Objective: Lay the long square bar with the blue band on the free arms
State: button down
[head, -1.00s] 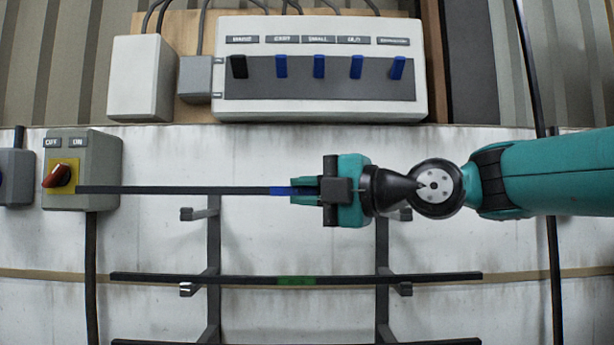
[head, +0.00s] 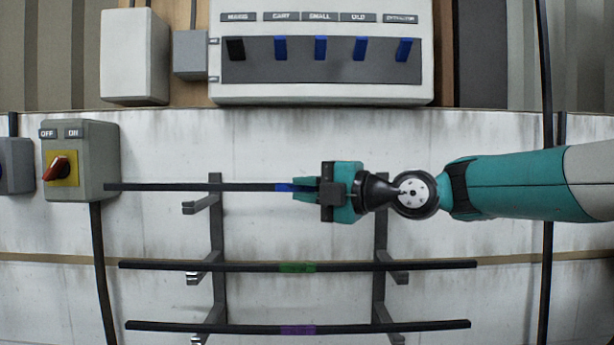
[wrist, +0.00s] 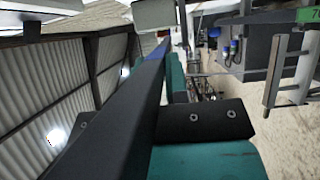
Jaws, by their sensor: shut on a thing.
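The long dark square bar (head: 200,187) with the blue band (head: 284,187) is level in the head view. My gripper (head: 305,189) is shut on it at the band and hides the part to the right. In the wrist view the bar (wrist: 115,120) runs up diagonally past the teal jaw. The free upper left rack arm (head: 200,204) shows just below the bar; whether they touch, I cannot tell. The upper right arm (head: 401,210) is mostly hidden behind my gripper and wrist. Lower arms bear a green-banded bar (head: 220,266) and a purple-banded bar (head: 220,328).
A switch box (head: 97,150) with a red knob (head: 57,167) stands at the left; the bar's left end overlaps its right edge in the picture. A panel with several levers (head: 320,95) is above. A dark vertical pipe (head: 547,250) runs at the right.

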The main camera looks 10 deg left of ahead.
jog(key=w+f, duration=0.1)
jog(key=w, duration=0.1)
jog(key=shift+w+a+f+p, duration=0.3)
jog(key=shift+w+a+f, duration=0.05)
dwell(0.4)
jog(key=shift+f+b, duration=0.25)
jog(key=shift+b, duration=0.3)
dwell(0.7)
jog(key=c, duration=1.1)
grip_release()
jog(key=shift+o, duration=1.3)
jog(key=shift+f, duration=0.25)
